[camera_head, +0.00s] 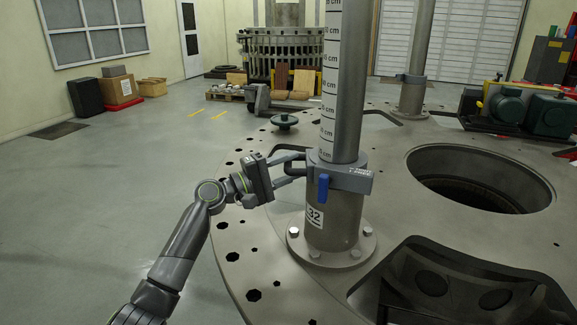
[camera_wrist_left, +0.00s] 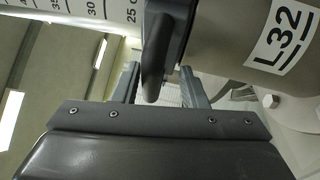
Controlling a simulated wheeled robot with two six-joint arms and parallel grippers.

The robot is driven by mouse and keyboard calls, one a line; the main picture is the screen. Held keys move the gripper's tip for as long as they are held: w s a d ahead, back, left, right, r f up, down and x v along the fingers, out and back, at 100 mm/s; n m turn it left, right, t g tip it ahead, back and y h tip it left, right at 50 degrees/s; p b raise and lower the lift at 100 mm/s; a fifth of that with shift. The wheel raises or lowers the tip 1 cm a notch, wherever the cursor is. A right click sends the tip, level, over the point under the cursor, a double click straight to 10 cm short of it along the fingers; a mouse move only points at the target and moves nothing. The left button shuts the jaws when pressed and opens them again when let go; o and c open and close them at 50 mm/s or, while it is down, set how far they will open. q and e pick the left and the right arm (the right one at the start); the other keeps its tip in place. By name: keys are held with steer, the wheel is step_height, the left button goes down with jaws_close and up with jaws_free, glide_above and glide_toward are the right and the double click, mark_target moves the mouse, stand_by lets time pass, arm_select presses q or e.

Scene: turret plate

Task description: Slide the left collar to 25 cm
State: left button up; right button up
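A grey collar (camera_head: 345,177) with a blue lever (camera_head: 322,187) sits around the upright column (camera_head: 348,80), just above its thick base marked L32 (camera_head: 330,222). The column's printed centimetre scale (camera_head: 328,110) runs upward from the collar. In the left wrist view, the 25 cm label (camera_wrist_left: 132,15) is the one closest to the collar's edge. My left gripper (camera_head: 296,169) is at the collar's left side. Its two fingers are apart (camera_wrist_left: 158,88), with the collar's dark handle (camera_wrist_left: 155,55) between them; a visible gap shows on each side. My right gripper is not in view.
A wide round plate (camera_head: 265,225) with bolt holes surrounds the column. A large round opening (camera_head: 480,180) lies to the right and a cut-out (camera_head: 450,285) in front. A second column (camera_head: 415,60) with a collar stands behind. A green handwheel (camera_head: 284,120) is behind left.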

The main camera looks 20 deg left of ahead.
arm_select(q)
steer(key=shift+r, duration=0.1)
steer(key=b+v, duration=0.5)
steer(key=v, duration=1.2)
steer(key=shift+a, duration=0.25)
steer(key=shift+s, duration=0.1)
